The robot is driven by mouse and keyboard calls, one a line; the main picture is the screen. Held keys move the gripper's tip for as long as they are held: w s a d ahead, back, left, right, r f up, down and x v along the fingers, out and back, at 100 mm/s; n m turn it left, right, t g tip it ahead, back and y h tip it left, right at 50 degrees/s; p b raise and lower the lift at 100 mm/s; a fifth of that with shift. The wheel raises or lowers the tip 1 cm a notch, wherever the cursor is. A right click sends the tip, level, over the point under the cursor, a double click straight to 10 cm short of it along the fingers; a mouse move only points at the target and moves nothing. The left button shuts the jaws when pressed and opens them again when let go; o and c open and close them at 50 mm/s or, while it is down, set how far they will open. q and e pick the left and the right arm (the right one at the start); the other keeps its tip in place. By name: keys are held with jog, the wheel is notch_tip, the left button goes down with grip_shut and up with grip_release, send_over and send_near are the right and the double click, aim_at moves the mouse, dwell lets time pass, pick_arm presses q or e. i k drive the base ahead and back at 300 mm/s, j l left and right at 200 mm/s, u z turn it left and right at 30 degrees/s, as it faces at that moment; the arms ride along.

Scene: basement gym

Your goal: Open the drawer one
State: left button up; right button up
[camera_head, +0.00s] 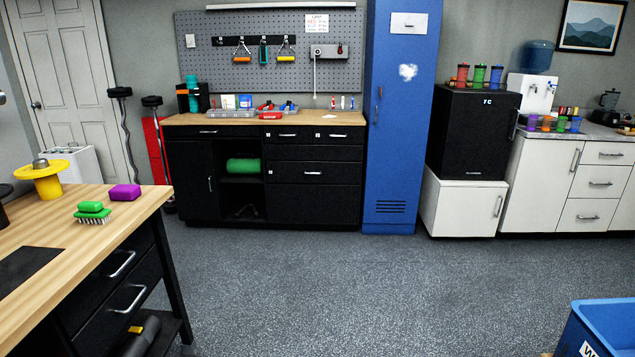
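A black workbench (177,165) with a wooden top stands against the back wall. It has several closed drawers: a wide one at upper left (222,134), two small ones at upper right, the left small drawer (300,134) and the right small drawer (345,135), and larger ones below, including a wide drawer (335,173). Small white tags sit on some fronts, too small to read, so I cannot tell which is drawer one. A nearer wooden-topped bench at left also has closed drawers (128,290) with silver handles. Neither of my grippers is in view.
Open grey floor (290,270) lies before the back workbench. A blue locker (403,120) stands right of it, then a black mini fridge (473,135) and white cabinets (545,185). A blue bin (610,325) is at lower right. Brushes and a yellow spool (45,185) lie on the near bench.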

aim_at(273, 134)
jog(key=i+u, duration=0.1)
jog(key=i, duration=0.45)
jog(key=i+u, duration=0.1)
jog(key=i, duration=0.5)
jog(key=i+l, duration=0.1)
jog(key=i, duration=0.45)
jog(key=i+u, duration=0.15)
jog(key=i, duration=0.45)
jog(key=i+l+u, duration=0.1)
jog(key=i, duration=0.45)
jog(key=i+l+u, duration=0.1)
jog(key=i+l, duration=0.2)
jog(key=i, duration=0.25)
